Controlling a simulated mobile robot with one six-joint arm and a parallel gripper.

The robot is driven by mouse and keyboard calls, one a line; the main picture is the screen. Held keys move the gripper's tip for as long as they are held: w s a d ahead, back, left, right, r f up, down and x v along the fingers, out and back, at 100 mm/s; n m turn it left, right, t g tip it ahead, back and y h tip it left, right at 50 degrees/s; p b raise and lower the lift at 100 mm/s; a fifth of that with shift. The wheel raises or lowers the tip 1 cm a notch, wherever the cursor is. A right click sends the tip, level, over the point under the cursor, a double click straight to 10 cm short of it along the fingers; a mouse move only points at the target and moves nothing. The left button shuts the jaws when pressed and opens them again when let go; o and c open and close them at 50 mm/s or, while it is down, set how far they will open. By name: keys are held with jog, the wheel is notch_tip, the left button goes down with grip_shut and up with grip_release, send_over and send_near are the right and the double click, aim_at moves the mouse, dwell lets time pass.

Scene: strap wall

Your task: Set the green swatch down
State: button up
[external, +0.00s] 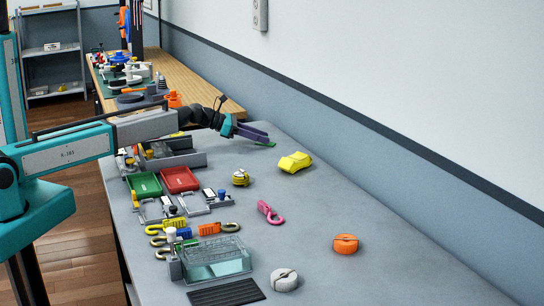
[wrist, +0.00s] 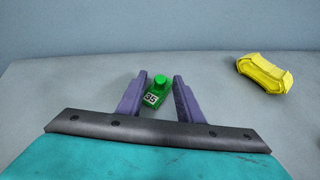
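The green swatch (wrist: 157,90) is a small green piece with a dark-and-white number label. In the wrist view it lies between my two purple fingers, with a narrow gap visible beside them. In the external view the green swatch (external: 265,144) shows as a thin green sliver at the grey table's surface, just under the fingertips. My gripper (external: 267,137) is low over the far part of the table. In the wrist view my gripper (wrist: 160,77) has its fingers apart and looks open around the swatch. Whether the swatch's underside touches the table is hidden.
A yellow folded strap bundle (external: 295,162) lies right of my gripper. A small yellow-black roll (external: 240,178), a pink carabiner (external: 270,212) and an orange roll (external: 346,243) lie nearer. Red (external: 180,179) and green trays crowd the left edge. The table's right side is largely clear, along the wall.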

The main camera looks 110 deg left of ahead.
jog(key=b+v, duration=0.1)
jog(key=v, duration=1.1)
jog(key=shift+d, duration=0.1)
jog(key=shift+w, duration=0.1)
dwell(0.6)
